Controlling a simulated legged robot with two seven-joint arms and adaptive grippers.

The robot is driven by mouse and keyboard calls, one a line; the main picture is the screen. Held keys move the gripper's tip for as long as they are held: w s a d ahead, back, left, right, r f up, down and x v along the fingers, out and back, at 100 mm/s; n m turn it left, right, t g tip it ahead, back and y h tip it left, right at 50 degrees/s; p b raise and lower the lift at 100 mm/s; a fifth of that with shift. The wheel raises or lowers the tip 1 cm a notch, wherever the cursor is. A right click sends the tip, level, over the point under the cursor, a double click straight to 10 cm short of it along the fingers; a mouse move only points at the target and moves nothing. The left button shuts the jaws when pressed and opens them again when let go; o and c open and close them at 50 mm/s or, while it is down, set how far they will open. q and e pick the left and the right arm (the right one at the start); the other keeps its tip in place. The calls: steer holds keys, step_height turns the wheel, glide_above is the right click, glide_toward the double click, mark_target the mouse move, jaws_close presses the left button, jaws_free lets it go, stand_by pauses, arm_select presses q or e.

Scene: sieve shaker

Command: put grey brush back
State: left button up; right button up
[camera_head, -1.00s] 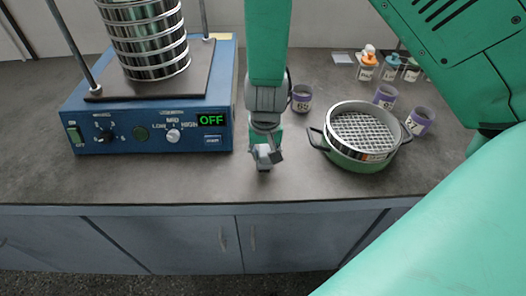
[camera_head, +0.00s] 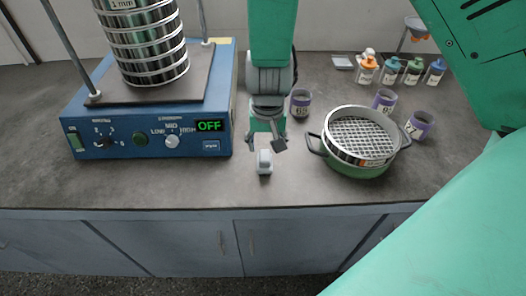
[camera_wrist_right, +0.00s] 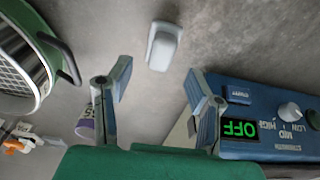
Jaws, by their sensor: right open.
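My right gripper (camera_head: 265,143) is open and empty, a little above and behind the block, fingers pointing down. Its two spread fingers also show in the right wrist view (camera_wrist_right: 158,80). My left gripper is not in view.
A blue sieve shaker (camera_head: 140,145) reading OFF stands left with a sieve stack (camera_head: 150,50). A green pan (camera_head: 350,165) holding a sieve stands right, with purple-banded cups (camera_head: 301,104) behind. Several bottles (camera_head: 390,70) stand at the back. The counter's front strip is clear.

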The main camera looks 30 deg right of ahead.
mark_target(267, 159)
step_height(267, 159, up, 6)
steer(key=a, duration=0.1)
steer(key=shift+s+p, duration=0.35)
steer(key=shift+p, duration=0.05)
steer(key=shift+r, duration=0.1)
steer(key=shift+s+d, duration=0.1)
steer(key=shift+d, duration=0.25)
